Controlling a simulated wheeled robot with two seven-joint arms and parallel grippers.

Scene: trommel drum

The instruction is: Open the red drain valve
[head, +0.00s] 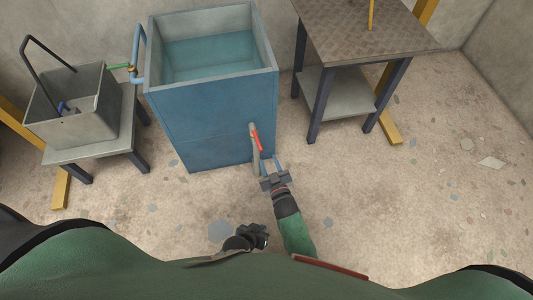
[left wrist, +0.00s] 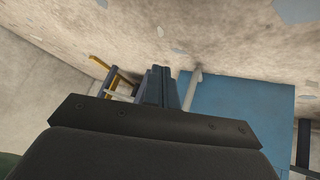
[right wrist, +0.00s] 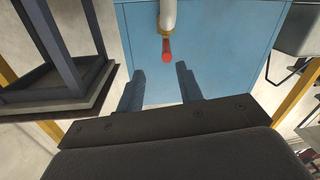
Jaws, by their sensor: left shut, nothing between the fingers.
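The red drain valve handle (head: 257,140) is on the pale outlet pipe (head: 256,162) at the front of the blue tank (head: 205,125). The handle slants down beside the pipe. In the right wrist view the red handle (right wrist: 166,50) shows against a brass fitting, ahead of my right fingers and between their lines. My right gripper (head: 271,164) is open and empty, just below and right of the handle, apart from it. Its spread fingers show in the right wrist view (right wrist: 158,85). My left gripper (head: 262,232) is shut and empty, low near my body. Its fingers are together in the left wrist view (left wrist: 158,72).
The tank holds water (head: 210,58). A metal-topped table (head: 350,30) stands right. The floor in front is clear.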

